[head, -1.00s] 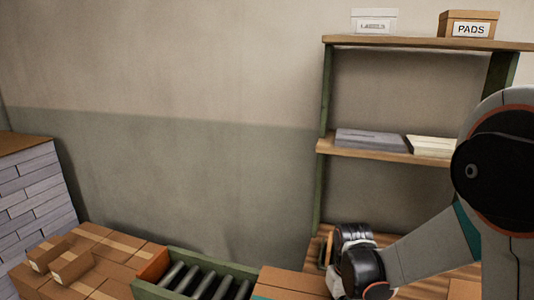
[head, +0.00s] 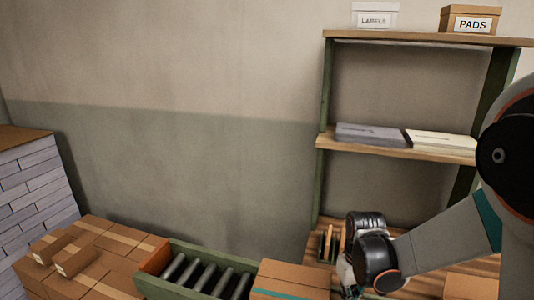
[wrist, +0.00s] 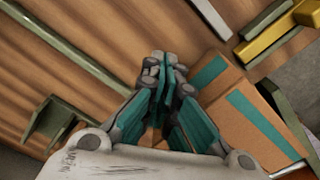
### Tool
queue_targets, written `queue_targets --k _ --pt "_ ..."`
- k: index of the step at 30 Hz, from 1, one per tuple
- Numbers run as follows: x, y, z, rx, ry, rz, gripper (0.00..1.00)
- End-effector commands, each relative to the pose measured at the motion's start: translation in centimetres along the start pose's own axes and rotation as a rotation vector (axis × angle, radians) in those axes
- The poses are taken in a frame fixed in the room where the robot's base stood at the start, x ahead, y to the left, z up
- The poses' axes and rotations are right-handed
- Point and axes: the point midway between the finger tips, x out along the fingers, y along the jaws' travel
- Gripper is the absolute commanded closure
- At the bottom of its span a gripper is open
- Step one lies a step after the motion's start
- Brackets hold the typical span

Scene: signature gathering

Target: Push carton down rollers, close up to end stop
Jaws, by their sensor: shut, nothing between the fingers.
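The brown carton (head: 290,275) with a teal tape band lies at the right end of the visible rollers (head: 205,278) in the head view. The orange end board (head: 155,259) closes the far left end of the green-framed track, with several bare rollers between it and the carton. My gripper (head: 345,275) is just right of the carton; its fingertips are unclear there. In the wrist view my gripper (wrist: 165,68) is shut and empty, its teal fingers together. The teal-taped carton (wrist: 240,110) is close on their right; I cannot tell whether they touch.
Several taped cartons (head: 95,260) fill the left beside the track, with a tall grey stack (head: 35,185) behind. A wooden shelf unit (head: 420,150) stands at the right behind my arm. Another carton (head: 470,286) sits at lower right. A yellow bar (wrist: 270,35) shows in the wrist view.

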Motion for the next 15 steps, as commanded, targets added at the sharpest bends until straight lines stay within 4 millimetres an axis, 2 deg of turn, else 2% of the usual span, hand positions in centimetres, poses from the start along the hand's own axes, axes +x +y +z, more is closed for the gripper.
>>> queue_targets --k 1,15 --pt "-0.8 0.0 0.0 0.0 0.0 0.0 1.0" --pt "-5.0 0.0 0.0 0.0 0.0 0.0 1.0"
